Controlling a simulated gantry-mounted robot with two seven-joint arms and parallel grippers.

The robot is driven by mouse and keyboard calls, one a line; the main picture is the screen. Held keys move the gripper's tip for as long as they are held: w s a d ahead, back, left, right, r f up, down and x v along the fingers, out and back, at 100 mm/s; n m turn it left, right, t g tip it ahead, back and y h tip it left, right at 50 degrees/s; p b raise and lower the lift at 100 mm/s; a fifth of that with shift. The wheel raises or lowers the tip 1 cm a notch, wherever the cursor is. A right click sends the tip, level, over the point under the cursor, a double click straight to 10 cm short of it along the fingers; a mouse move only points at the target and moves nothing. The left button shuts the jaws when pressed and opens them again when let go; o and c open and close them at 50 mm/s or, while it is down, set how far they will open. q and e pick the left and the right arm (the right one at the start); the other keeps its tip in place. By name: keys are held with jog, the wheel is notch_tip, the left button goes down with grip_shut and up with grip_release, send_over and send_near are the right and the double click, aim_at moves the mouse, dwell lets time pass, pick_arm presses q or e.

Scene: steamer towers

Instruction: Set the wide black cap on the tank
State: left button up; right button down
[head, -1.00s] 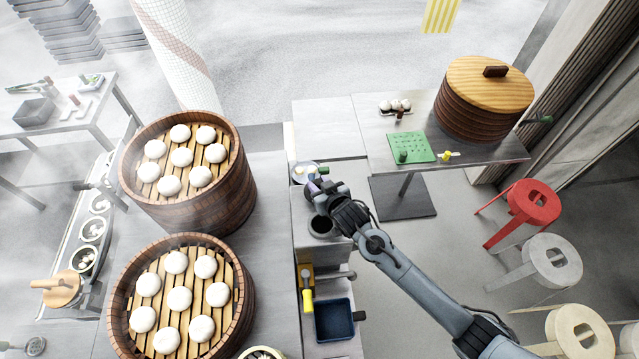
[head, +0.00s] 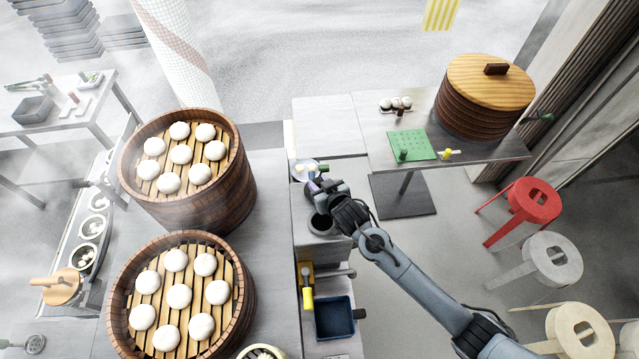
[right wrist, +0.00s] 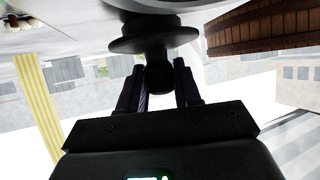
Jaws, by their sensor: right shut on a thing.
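In the right wrist view, the wide black cap (right wrist: 155,40) has a broad flat rim with a narrower knob. My right gripper (right wrist: 158,92) is shut on the knob, between its two dark fingers. In the head view, my right gripper (head: 317,188) is over the narrow counter right of the steamers; the cap cannot be made out clearly there. A dark round opening (head: 321,224) in the counter, just below the gripper, looks like the tank's mouth. I cannot tell whether the cap touches anything. My left gripper is not in view.
Two large bamboo steamers (head: 250,185) (head: 113,325) with buns stand left of the counter. A small plate (head: 303,166) lies just beyond the gripper. A blue bin (head: 334,317) and a yellow-handled tool (head: 307,297) are nearer. A table with a lidded steamer (head: 480,112) stands back right.

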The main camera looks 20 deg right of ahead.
jog(key=shift+f, duration=0.1)
jog(key=c, duration=0.7)
grip_release()
jog(key=b+v, duration=0.1)
jog(key=v, duration=0.8)
jog(key=shift+s+d+b, duration=0.1)
jog(key=shift+s+b, duration=0.25)
jog(key=shift+b, duration=0.05)
jog(key=shift+s+r, duration=0.4)
jog(key=shift+s, duration=0.05)
